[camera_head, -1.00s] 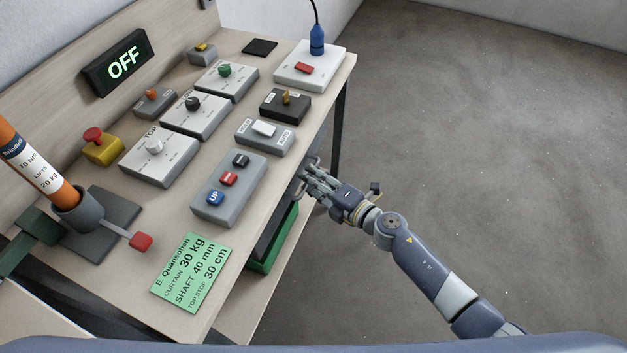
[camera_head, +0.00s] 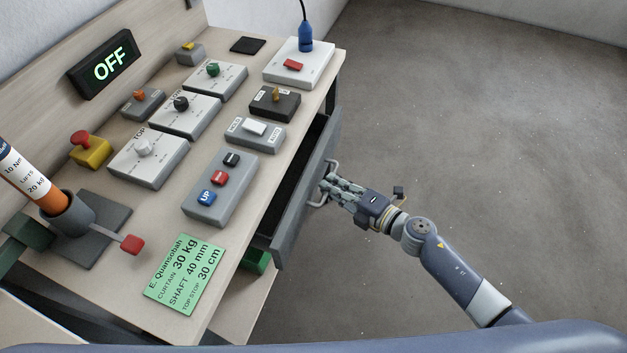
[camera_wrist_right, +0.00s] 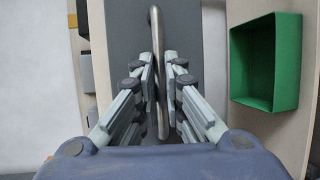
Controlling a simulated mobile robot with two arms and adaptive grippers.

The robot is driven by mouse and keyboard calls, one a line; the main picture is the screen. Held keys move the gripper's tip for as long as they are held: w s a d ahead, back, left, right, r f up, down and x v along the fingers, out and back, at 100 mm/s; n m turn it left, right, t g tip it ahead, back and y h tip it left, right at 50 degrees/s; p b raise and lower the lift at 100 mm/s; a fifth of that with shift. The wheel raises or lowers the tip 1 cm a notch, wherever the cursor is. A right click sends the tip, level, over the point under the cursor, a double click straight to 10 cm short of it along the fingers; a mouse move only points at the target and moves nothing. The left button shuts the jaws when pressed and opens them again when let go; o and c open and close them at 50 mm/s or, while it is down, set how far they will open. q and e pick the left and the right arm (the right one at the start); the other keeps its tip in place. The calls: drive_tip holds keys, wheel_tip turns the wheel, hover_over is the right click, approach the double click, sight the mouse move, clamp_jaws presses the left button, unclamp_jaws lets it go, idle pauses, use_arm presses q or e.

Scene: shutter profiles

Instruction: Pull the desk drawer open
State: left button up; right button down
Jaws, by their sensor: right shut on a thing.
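The dark grey desk drawer (camera_head: 290,222) stands partly open from under the desk's right side in the head view, and a strip of its dark inside shows. Its metal bar handle (camera_head: 319,200) is on the outer face. My right gripper (camera_head: 328,183) is at the handle, with its arm reaching in from the lower right. In the right wrist view the handle (camera_wrist_right: 157,50) runs between the two fingers of the right gripper (camera_wrist_right: 162,90), against the grey drawer front (camera_wrist_right: 125,40). The gripper is shut on the handle. My left gripper is not in view.
The desk top (camera_head: 225,255) carries control boxes, a red-button box (camera_head: 90,150), an orange tube (camera_head: 30,180) in a holder and a green label (camera_head: 184,272). A green bin (camera_wrist_right: 265,62) is below the desk. The floor (camera_head: 450,130) at right is clear.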

drive_tip(key=s+d+b, duration=0.2)
drive_tip(key=s+d, duration=0.2)
drive_tip(key=d, duration=0.7)
drive_tip(key=s+d+b, duration=0.1)
drive_tip(key=s+d, duration=0.4)
drive_tip(key=d, duration=0.7)
drive_tip(key=shift+s+b, duration=0.2)
drive_tip(key=shift+b, duration=0.15)
drive_tip(key=shift+a, duration=0.1)
drive_tip(key=c, duration=1.7)
unclamp_jaws()
drive_tip(key=v, duration=1.2)
drive_tip(key=shift+s, duration=0.1)
